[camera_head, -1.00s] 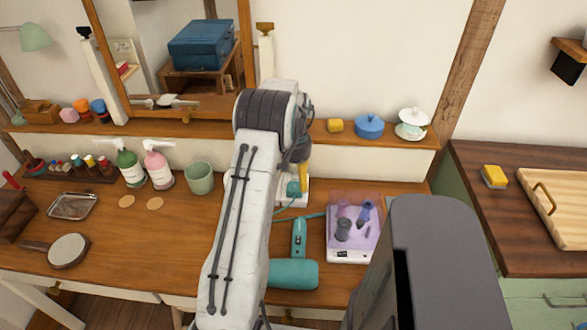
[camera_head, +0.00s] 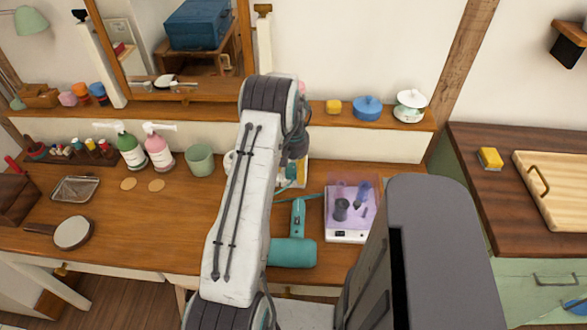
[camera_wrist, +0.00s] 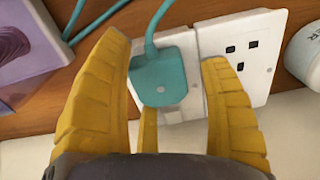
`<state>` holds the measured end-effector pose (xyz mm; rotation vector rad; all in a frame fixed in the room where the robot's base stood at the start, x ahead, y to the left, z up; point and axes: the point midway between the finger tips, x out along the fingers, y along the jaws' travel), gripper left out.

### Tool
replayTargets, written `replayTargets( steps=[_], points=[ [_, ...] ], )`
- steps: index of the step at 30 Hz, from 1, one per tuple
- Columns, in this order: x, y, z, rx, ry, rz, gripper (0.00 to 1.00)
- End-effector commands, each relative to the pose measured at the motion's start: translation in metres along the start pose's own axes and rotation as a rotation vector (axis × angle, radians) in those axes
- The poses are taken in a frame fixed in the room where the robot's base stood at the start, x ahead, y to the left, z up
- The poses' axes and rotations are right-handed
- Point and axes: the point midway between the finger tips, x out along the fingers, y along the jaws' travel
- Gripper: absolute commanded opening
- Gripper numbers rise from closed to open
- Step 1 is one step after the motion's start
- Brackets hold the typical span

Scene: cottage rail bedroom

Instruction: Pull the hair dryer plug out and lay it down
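The teal hair dryer plug (camera_wrist: 160,78) sits at a white wall-type socket plate (camera_wrist: 180,45), its cord rising from its top in the wrist view. My gripper (camera_wrist: 166,70) is around the plug, with one yellow finger on each side and the fingers spread apart. I cannot tell whether either finger touches it. In the head view, my gripper (camera_head: 300,172) is mostly hidden behind my arm, over the socket at the back of the desk. The teal hair dryer (camera_head: 293,252) lies on the desk in front of the socket.
A clear purple box (camera_head: 349,232) stands right of the dryer and shows at the left of the wrist view (camera_wrist: 25,45). A second socket (camera_wrist: 238,58) is beside the plug, with a white container (camera_wrist: 303,58) beyond.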

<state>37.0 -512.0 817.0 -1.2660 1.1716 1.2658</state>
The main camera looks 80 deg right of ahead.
Motion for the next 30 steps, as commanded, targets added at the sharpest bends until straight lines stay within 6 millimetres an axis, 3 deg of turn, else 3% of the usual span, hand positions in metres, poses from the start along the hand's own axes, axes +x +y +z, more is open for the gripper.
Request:
replayTargets(
  steps=[16,17,24,30],
  points=[
    [-0.0005,-0.0001,-0.0004,0.000,0.001,0.000,0.21],
    [-0.0005,-0.0002,-0.0004,-0.001,0.001,0.000,0.55],
    [-0.0004,-0.0001,-0.0003,0.000,0.001,0.000,0.75],
    [-0.0005,0.0000,-0.0002,0.000,0.001,0.000,0.75]
  ],
)
